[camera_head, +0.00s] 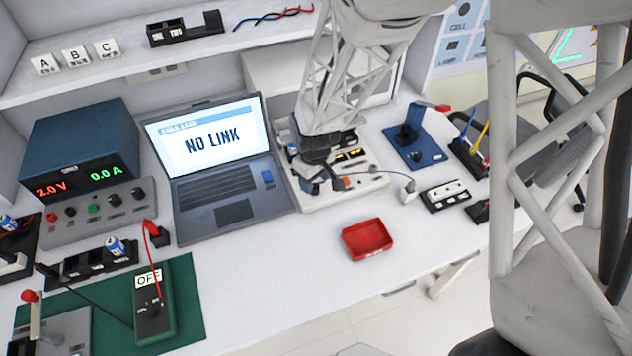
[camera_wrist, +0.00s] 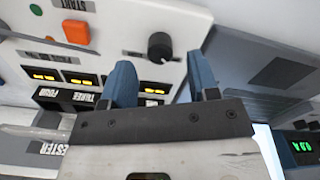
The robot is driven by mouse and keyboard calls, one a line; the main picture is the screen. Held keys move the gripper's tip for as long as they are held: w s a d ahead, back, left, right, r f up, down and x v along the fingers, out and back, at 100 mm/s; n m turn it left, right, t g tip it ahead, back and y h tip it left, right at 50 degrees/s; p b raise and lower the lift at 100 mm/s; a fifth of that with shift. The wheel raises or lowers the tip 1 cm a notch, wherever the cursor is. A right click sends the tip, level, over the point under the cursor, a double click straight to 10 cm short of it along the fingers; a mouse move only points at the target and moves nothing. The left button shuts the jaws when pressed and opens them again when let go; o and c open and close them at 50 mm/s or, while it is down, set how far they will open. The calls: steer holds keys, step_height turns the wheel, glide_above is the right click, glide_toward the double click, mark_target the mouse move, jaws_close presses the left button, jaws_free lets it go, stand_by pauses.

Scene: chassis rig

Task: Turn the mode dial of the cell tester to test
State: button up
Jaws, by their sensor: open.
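The cell tester (camera_head: 345,195) is a pale panel right of the laptop, partly hidden by my arm. In the wrist view its white face (camera_wrist: 120,25) shows a round black mode dial (camera_wrist: 160,47), with a thin mark beside it. The dial's setting cannot be read. My gripper (camera_wrist: 162,68) is open and empty, its two blue fingers apart, with the dial showing in line with the gap between them. I cannot tell whether the fingers reach around the dial. In the head view my gripper (camera_head: 318,172) is over the tester's left part.
An orange button (camera_wrist: 76,32), a green button and several lit yellow displays share the tester. The laptop (camera_head: 225,175) reads "NO LINK". A red tray (camera_head: 367,240) lies in front, a blue stand (camera_head: 415,148) to the right. The front table between tray and green mat is clear.

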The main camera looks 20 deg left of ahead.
mark_target(315, 189)
steer(key=shift+f, duration=1.5)
steer(key=shift+c, duration=0.2)
steer(key=c, duration=0.9)
